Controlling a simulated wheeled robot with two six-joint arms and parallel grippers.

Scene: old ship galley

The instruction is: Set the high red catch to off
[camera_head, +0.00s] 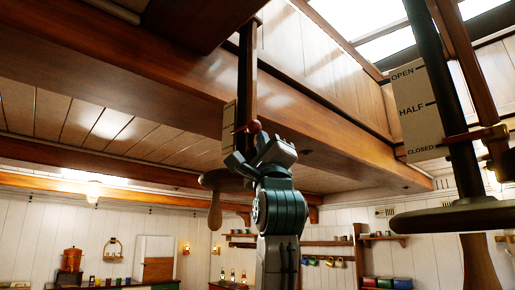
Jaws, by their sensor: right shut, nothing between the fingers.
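A small red catch (254,127) with a rounded end sits on a dark upright post (247,70) below the ceiling beam. My right gripper (258,145) is raised just below the catch, shut and empty. Its tips overlap the lower part of the catch in the picture, and I cannot tell whether they touch it. Any on or off marking by the catch is not readable. My left gripper is out of view.
A pale plate (417,110) marked OPEN, HALF and CLOSED hangs at the right, beside a dark pole and a round dark disc (455,216). A round wooden piece with a handle (215,212) hangs left of my right arm. Shelves line the back wall.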

